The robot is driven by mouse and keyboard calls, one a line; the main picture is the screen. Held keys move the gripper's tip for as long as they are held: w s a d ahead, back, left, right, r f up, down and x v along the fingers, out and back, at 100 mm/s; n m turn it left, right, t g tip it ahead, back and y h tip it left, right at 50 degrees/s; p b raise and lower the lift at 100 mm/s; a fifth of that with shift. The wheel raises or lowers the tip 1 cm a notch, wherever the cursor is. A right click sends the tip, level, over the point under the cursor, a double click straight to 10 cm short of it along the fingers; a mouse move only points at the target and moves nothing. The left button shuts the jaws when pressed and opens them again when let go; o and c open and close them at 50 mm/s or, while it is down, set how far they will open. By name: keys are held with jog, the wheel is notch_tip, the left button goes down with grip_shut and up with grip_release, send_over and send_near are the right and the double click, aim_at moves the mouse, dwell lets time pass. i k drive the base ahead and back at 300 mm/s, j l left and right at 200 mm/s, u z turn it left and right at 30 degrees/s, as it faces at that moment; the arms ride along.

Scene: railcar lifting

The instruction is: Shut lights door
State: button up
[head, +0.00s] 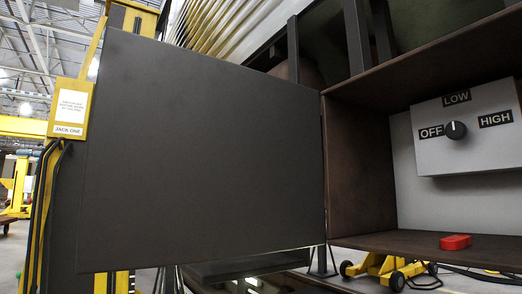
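The lights door (205,155) is a large dark flat panel that stands wide open to the left of its box. It meets the box along the box's left edge. The open box (362,165) has brown walls. Inside it, a grey control panel (475,150) carries a black knob (456,130) with OFF, LOW and HIGH labels around it. My gripper does not show in the head view.
A small red block (455,242) lies on the box floor. A yellow post with a JACK ONE sign (68,118) and black cables stands behind the door's left edge. A yellow wheeled jack (385,270) is on the floor below the box.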

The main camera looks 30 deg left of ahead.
aim_at(191, 157)
jog(key=j+z, duration=0.2)
jog(key=j, duration=0.3)
jog(key=k+j+z, duration=0.1)
jog(key=j+z, duration=0.15)
jog(key=j, duration=0.2)
jog(key=k+j+z, duration=0.2)
jog(key=j, duration=0.3)
jog(key=j+z, duration=0.25)
jog(key=j, duration=0.25)
jog(key=k+j, duration=0.15)
jog(key=j, duration=0.25)
jog(key=k+j, duration=0.15)
jog(key=j, duration=0.25)
jog(key=k+j, duration=0.15)
jog(key=j, duration=0.25)
